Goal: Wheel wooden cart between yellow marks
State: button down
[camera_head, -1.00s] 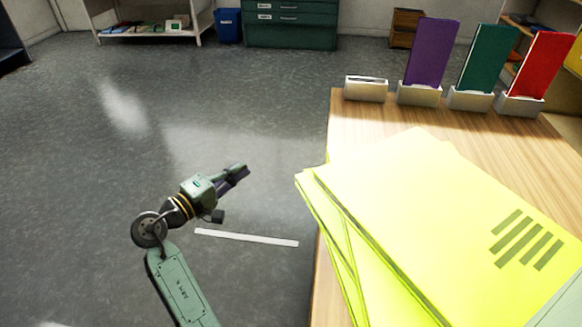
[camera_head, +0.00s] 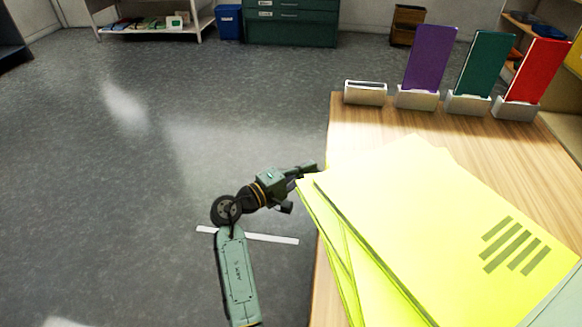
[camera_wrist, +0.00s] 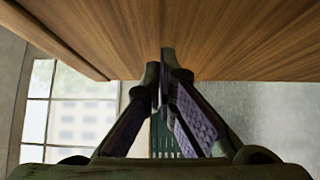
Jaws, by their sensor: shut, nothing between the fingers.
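My gripper (camera_head: 308,170) is shut and empty at the left edge of the wooden table, beside the yellow sheets. In the wrist view its fingertips (camera_wrist: 165,62) meet close to a wood-grained surface (camera_wrist: 220,35) that fills the top; I cannot tell whether they touch it. A small brown wooden box or crate (camera_head: 407,24) stands on the floor at the back wall; no wheels can be made out on it, so I cannot tell whether it is the cart. No yellow floor marks show; one white strip (camera_head: 270,238) lies on the floor, partly behind my arm.
The wooden table (camera_head: 350,125) bears large yellow sheets (camera_head: 400,190), a white holder (camera_head: 365,93), and purple (camera_head: 430,60), green (camera_head: 485,65) and red (camera_head: 537,70) panels in holders. A green cabinet (camera_head: 290,28) and blue bin (camera_head: 229,23) stand behind. The grey floor at left is clear.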

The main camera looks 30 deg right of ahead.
jog(key=shift+s+d, duration=0.25)
jog(key=shift+d, duration=0.1)
jog(key=s+d+p, duration=0.1)
jog(key=s+d, duration=0.5)
jog(key=d, duration=0.2)
jog(key=shift+s+d+p, duration=0.15)
jog(key=shift+p, duration=0.25)
